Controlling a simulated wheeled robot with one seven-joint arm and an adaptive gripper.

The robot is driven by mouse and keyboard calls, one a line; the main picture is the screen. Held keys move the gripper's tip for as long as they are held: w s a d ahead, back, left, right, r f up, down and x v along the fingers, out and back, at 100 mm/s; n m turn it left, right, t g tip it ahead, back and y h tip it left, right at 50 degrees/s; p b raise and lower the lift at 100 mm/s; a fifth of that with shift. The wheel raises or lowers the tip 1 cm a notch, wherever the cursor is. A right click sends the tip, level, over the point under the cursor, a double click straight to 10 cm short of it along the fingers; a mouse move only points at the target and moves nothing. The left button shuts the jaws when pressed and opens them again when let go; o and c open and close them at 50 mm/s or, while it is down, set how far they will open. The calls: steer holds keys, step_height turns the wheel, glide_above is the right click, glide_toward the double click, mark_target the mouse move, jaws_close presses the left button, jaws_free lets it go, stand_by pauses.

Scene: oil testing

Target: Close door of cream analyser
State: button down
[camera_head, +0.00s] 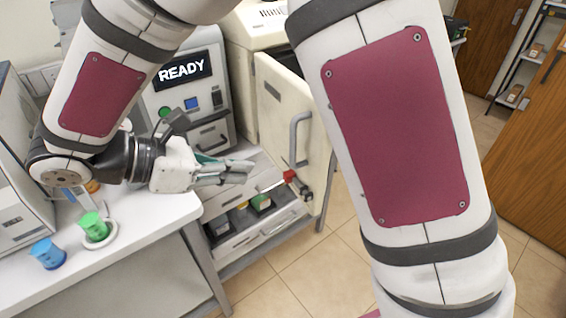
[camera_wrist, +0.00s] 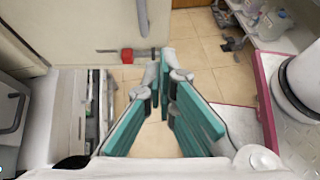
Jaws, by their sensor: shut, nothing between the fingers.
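The cream analyser (camera_head: 240,30) stands at the back behind my arm, partly hidden. Its cream door (camera_head: 278,95) stands swung out from the body, with a grey bar handle (camera_head: 294,140) on its face. In the wrist view the door (camera_wrist: 85,25) fills the upper left, with the handle (camera_wrist: 143,15) at the top and a red latch-like part (camera_wrist: 127,55) on its lower edge. My gripper (camera_head: 250,172) is to the left of the handle, apart from it. Its teal-padded fingers (camera_wrist: 166,70) are shut and empty, pointing toward the door's lower edge.
A white machine with a READY screen (camera_head: 181,71) stands left of the analyser. An open drawer (camera_head: 255,228) with small items lies below my gripper. Green (camera_head: 94,226) and blue (camera_head: 47,254) cups stand on the white bench (camera_head: 150,222). Tiled floor (camera_head: 300,262) is open at right.

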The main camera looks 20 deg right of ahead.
steer(key=p, duration=0.2)
glide_toward(313, 169)
step_height(313, 169, down, 3)
steer(key=d, duration=0.4)
steer(key=shift+w+p, duration=0.15)
steer(key=shift+p, duration=0.2)
steer(key=shift+w+d, duration=0.15)
steer(key=shift+d, duration=0.3)
steer(key=shift+d, duration=0.1)
